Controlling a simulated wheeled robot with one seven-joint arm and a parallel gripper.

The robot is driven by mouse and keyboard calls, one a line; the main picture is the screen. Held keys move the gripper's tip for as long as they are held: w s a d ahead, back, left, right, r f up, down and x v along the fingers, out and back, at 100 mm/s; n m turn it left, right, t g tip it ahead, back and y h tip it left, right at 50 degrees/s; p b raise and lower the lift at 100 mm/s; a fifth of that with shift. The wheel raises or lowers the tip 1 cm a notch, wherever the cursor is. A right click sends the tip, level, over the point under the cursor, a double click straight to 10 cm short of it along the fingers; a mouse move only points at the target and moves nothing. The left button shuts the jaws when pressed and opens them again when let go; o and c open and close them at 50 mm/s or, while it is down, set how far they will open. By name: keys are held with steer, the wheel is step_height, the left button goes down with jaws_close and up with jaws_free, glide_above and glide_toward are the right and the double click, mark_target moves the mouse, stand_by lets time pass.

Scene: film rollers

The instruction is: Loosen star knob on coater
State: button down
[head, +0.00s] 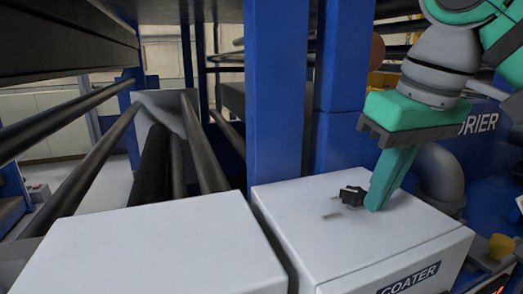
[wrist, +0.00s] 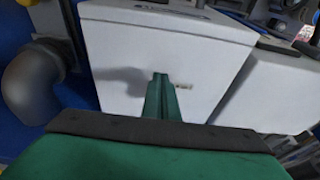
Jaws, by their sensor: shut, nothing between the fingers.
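The black star knob (head: 351,195) stands on the white top of the coater box (head: 300,215), whose front carries a COATER label. My gripper (head: 375,207) has its green fingers together and pointing down, just right of the knob in the head view. The fingertips look close to the box top; I cannot tell whether they touch the knob or the box. In the wrist view the shut fingers (wrist: 161,78) reach over the white box (wrist: 120,45). The knob is not visible there, perhaps hidden behind the fingers. A small mark (wrist: 184,86) shows beside them.
A second white box (head: 150,250) stands left of the coater, across a narrow gap. A blue post (head: 275,90) rises behind the boxes. Dark rollers (head: 205,145) run at the left. A grey pipe elbow (head: 438,170) and the blue drier (head: 490,150) are at the right.

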steer(key=shift+w+d, duration=0.3)
steer(key=shift+d, duration=0.1)
stand_by(0.3)
steer(key=shift+s+d, duration=0.1)
steer(key=shift+s+d, duration=0.15)
steer(key=shift+s, duration=0.05)
steer(key=w+v, duration=0.1)
steer(key=v, duration=0.5)
steer(key=shift+w+a, duration=0.15)
steer(key=shift+a, duration=0.05)
steer(key=shift+r, duration=0.15)
steer(key=shift+s+a+f, duration=0.1)
steer(key=shift+a+f, duration=0.45)
steer(key=shift+f, duration=0.45)
steer(key=shift+s+a+f, duration=0.1)
steer(key=shift+a+f, duration=0.4)
steer(key=shift+f, duration=0.55)
steer(key=shift+s+a+f, duration=0.1)
steer(key=shift+a+f, duration=0.45)
steer(key=shift+f, duration=0.45)
steer(key=shift+w, duration=0.1)
